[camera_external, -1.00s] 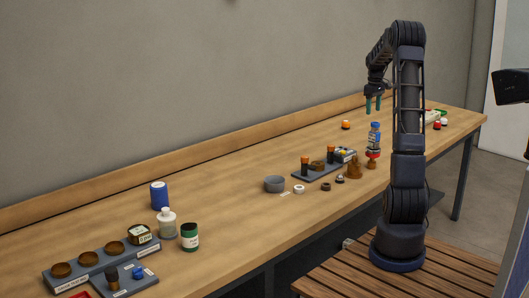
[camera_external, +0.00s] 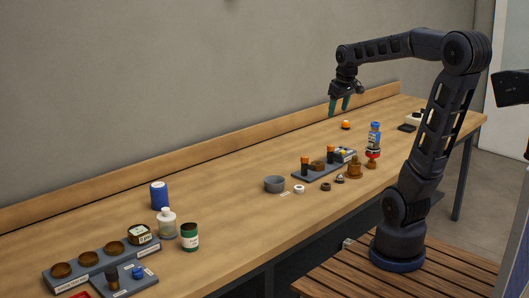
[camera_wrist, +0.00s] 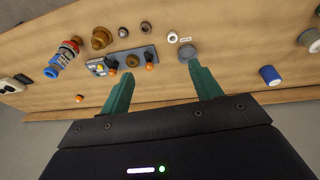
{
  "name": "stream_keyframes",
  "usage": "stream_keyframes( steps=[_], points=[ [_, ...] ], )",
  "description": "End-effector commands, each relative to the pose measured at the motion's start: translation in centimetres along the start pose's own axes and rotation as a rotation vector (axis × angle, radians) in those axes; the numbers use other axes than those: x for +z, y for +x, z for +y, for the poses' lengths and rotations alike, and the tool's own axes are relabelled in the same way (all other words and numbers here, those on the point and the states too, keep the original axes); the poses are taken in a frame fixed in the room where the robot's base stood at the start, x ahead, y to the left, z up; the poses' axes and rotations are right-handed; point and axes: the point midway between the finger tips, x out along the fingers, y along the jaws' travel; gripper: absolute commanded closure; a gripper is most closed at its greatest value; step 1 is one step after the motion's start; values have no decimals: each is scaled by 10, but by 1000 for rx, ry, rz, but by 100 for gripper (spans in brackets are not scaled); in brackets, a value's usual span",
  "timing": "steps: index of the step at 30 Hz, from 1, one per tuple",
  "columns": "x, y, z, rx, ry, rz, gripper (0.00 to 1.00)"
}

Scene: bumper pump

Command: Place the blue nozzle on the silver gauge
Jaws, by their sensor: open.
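My gripper (camera_external: 339,106) is open and empty, raised above the back of the bench. Its green fingers (camera_wrist: 163,85) are apart in the wrist view. A small blue piece (camera_external: 137,272) stands on the dark front-left tray and may be the blue nozzle. Another blue part tops a red-banded stack (camera_external: 374,140) at the right; it also shows in the wrist view (camera_wrist: 62,58). I cannot tell for sure which is the nozzle. A grey round cup (camera_external: 275,184) sits mid-bench and shows in the wrist view (camera_wrist: 187,52). I cannot clearly identify the silver gauge.
A grey tray (camera_external: 308,174) holds dark orange-capped pieces. Small rings and brown fittings (camera_external: 354,172) lie near the front edge. A blue can (camera_external: 159,195), a white bottle (camera_external: 167,224) and a green jar (camera_external: 189,237) stand at left. Bench between left group and grey cup is clear.

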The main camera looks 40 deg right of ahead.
Motion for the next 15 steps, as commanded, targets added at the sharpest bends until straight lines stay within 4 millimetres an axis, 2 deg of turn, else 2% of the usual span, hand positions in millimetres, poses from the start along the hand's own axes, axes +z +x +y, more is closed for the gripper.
stream_keyframes(
  steps=[1,6,10,15],
  points=[
    [13,-4,-16,-4,-5,18,37],
    [56,-8,-57,-26,0,69,37],
    [89,-7,-82,-48,5,104,37],
    [121,-2,-102,-73,12,136,37]
  ],
)
